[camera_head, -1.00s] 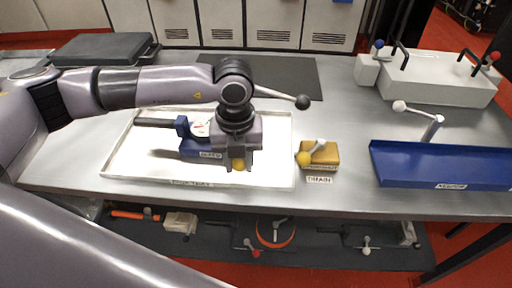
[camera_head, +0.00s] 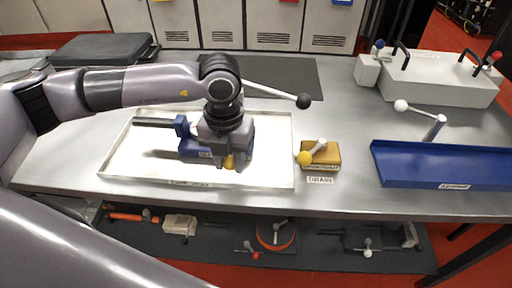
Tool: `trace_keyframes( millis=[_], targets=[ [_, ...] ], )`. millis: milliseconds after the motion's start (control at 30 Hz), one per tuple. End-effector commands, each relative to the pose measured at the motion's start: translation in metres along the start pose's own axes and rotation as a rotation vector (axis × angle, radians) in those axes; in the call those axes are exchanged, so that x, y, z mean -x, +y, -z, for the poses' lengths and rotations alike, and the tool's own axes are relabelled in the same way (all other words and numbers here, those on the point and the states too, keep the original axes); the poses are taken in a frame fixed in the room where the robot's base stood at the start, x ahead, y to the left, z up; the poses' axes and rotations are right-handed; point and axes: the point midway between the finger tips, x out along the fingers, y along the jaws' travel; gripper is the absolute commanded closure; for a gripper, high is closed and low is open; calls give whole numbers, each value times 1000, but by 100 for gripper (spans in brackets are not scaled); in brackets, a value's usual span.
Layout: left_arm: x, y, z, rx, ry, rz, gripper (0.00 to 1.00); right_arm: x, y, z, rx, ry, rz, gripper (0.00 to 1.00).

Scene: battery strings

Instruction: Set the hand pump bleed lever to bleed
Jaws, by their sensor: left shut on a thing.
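The blue hand pump (camera_head: 194,148) stands in a white drip tray (camera_head: 120,170) on the bench, partly hidden by my left gripper (camera_head: 226,161). A grey rod with a black ball (camera_head: 303,101) reaches out to the right from behind the gripper. My left gripper points down at the pump's front and is shut on a small lever with a yellow knob (camera_head: 229,162). Most of that lever is hidden between the fingers, so its exact setting cannot be read. My right gripper is not in view.
A yellow valve block (camera_head: 325,151) labelled DRAIN, with its own yellow-knobbed lever, stands right of the tray. A blue tray (camera_head: 440,165) and a grey box with handles (camera_head: 440,80) are farther right. A dark case (camera_head: 103,49) lies at the back left.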

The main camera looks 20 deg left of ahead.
Motion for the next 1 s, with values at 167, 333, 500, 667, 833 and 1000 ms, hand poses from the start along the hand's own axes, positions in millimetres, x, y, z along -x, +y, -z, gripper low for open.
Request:
trace_keyframes(
  millis=[167,333,500,667,833,1000],
  targets=[
    [0,2,0,-24,-1,-2,99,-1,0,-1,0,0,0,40],
    [0,2,0,-23,-1,-2,99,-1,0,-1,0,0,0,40],
    [-1,4,0,-46,-1,-2,99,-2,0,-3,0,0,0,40],
    [-1,10,-1,-120,-1,-1,99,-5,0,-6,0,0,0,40],
    [-1,15,-2,-197,-1,0,99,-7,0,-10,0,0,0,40],
    [0,17,-2,-221,-1,-1,99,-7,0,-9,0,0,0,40]
  ],
)
